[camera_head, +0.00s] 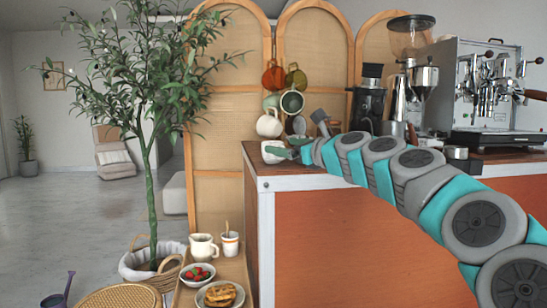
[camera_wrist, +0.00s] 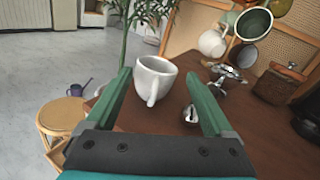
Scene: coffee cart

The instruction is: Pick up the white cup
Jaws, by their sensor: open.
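A white cup (camera_wrist: 156,84) stands upright on the dark wooden counter in the wrist view, with its handle turned toward me. My gripper (camera_wrist: 157,74) is open, its two green fingers pointing forward with the cup seen between their tips. No contact is visible, and I cannot tell how far the cup reaches between the fingers. In the head view my gripper (camera_head: 287,152) is at the counter's left end, and the white cup (camera_head: 270,146) shows there partly hidden behind the fingers.
Another white cup (camera_head: 268,125) hangs with coloured cups above the counter. A small metal object (camera_wrist: 190,113) lies by my right finger. A grinder (camera_head: 369,106) and espresso machine (camera_head: 488,92) stand to the right. A lower shelf holds a white pitcher (camera_head: 203,246) and food.

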